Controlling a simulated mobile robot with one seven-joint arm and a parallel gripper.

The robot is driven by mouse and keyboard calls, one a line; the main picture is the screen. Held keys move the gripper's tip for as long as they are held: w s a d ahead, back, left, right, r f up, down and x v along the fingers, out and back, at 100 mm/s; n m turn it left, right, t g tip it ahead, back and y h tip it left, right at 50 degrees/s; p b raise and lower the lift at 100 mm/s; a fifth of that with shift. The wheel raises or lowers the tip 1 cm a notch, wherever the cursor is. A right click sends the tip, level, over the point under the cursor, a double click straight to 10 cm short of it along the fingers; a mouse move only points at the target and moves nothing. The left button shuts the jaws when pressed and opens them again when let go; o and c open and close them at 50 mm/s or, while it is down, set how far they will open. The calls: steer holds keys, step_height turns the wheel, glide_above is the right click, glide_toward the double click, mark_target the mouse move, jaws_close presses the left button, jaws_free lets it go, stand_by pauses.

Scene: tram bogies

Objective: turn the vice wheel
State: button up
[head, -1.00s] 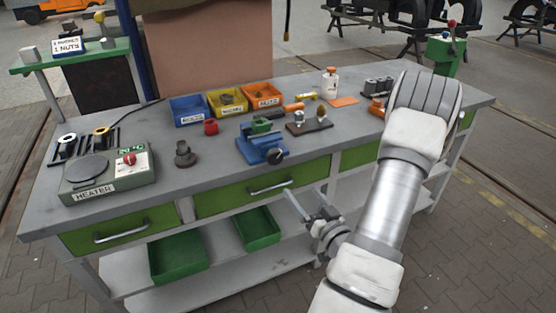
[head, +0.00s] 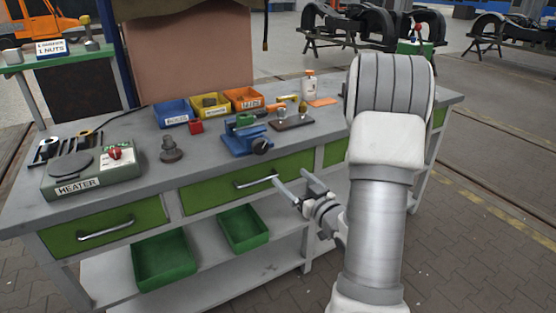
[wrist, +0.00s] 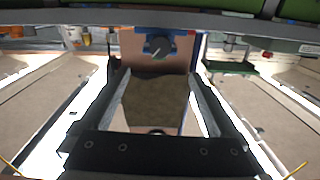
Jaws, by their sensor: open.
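The vice (head: 240,138) is blue with a green part on top, and sits at the front edge of the grey workbench. Its dark round wheel (head: 262,146) faces out over the edge. My gripper (head: 291,178) is open and empty, in front of the bench, below and right of the wheel in the head view. In the wrist view the scene is upside down. There the wheel (wrist: 160,46) shows just beyond and between the fingertips of my gripper (wrist: 160,72), apart from them. The wheel partly hides the blue vice body in that view.
A green drawer with a metal handle (head: 256,181) is close behind my gripper. A dark stepped part (head: 171,151) and the heater (head: 92,172) stand left of the vice. Blue, yellow and orange bins (head: 243,98) stand behind it. A brown block (head: 291,122) lies to its right.

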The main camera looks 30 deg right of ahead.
steer(key=shift+a+r, duration=0.1)
steer(key=b, duration=0.1)
glide_toward(262, 149)
steer(key=w, duration=0.9)
steer(key=shift+w+a, duration=0.15)
steer(key=shift+w, duration=0.05)
steer(key=c, duration=1.4)
